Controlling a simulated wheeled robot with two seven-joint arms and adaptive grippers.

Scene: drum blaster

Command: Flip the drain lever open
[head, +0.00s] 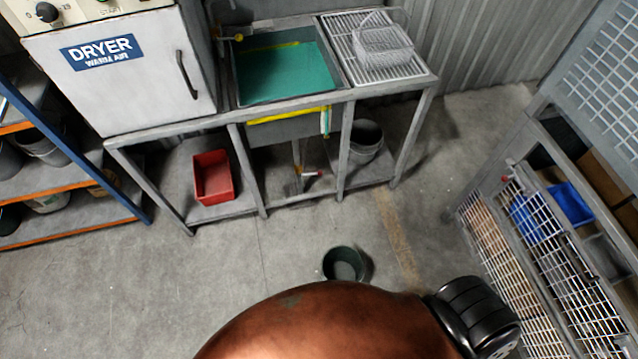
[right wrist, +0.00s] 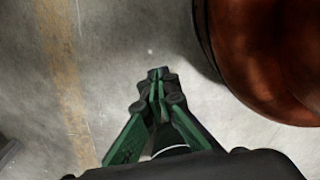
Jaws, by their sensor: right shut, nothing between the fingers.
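The sink (head: 285,75) with a teal basin is set in a grey metal bench in the head view. My right gripper (right wrist: 158,76) shows in the right wrist view, with green fingers shut and empty above bare concrete floor. It is away from the lever, which that view does not show. My left gripper is not in view.
A dark green bucket (head: 344,264) stands on the floor in front of the bench. A red bin (head: 213,177) and a grey bucket (head: 366,141) sit on the lower shelf either side of the drain. A wire-mesh cage (head: 520,235) stands right. Floor at left is clear.

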